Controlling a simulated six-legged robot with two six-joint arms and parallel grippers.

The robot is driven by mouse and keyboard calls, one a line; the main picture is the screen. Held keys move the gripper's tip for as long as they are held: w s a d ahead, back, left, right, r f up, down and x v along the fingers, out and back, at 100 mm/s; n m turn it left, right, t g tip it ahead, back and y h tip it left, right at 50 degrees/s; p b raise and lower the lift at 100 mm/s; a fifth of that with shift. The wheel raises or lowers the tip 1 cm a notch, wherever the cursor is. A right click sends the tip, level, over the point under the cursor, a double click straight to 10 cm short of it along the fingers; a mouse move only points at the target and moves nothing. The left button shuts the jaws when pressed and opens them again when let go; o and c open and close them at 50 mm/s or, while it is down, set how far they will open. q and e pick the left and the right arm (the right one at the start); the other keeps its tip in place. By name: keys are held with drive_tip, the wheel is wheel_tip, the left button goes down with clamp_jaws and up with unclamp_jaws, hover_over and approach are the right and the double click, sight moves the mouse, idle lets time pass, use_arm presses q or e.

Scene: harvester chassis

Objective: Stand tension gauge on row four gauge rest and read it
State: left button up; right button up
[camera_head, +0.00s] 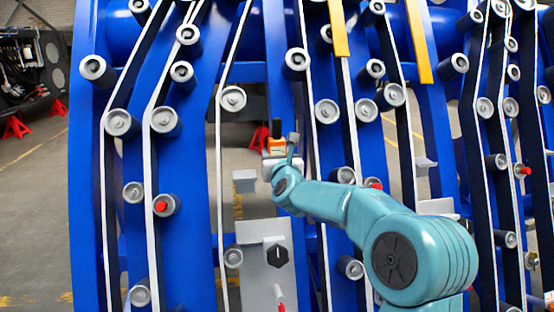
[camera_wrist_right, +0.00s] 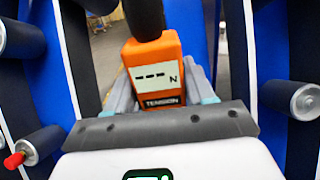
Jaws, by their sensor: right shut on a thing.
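The tension gauge (camera_wrist_right: 153,72) is orange, with a display that shows dashes and the letter N, and a dark TENSION label. My right gripper (camera_wrist_right: 160,100) is shut on it in the right wrist view. In the head view the gauge (camera_head: 277,145) is a small orange block at the end of my right arm, between two blue uprights, and my right gripper (camera_head: 277,158) is partly hidden by the wrist. A small grey ledge (camera_head: 244,177) sticks out left of the gripper, apart from it. I cannot tell which ledge is the row four gauge rest. My left gripper is not in view.
Blue curved uprights (camera_head: 185,240) carry several grey rollers (camera_head: 164,121) and white belts. Other grey ledges (camera_head: 424,163) are at right. A grey panel with a black knob (camera_head: 277,256) is below the gripper. Red-tipped rollers (camera_head: 165,205) stick out. Floor shows at far left.

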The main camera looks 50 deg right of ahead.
drive_tip(key=w+p, duration=0.2)
drive_tip(key=w, duration=0.2)
drive_tip(key=w+p, duration=0.2)
drive_tip(key=w, duration=0.2)
drive_tip(key=w+a+p, duration=0.1)
drive_tip(key=w+p, duration=0.2)
drive_tip(key=w, duration=0.1)
drive_tip(key=shift+a+r, duration=0.1)
drive_tip(key=shift+r, duration=0.1)
wheel_tip(320, 180, down, 3)
drive_tip(key=b, duration=0.3)
drive_tip(key=shift+r+b, duration=0.15)
drive_tip(key=shift+b, duration=0.15)
drive_tip(key=shift+f+b, duration=0.65)
drive_tip(key=shift+b, duration=0.35)
drive_tip(key=shift+f+b, duration=0.45)
drive_tip(key=shift+b, duration=0.2)
drive_tip(key=o, duration=1.1)
drive_tip(key=shift+o, duration=0.2)
drive_tip(key=shift+f, duration=0.1)
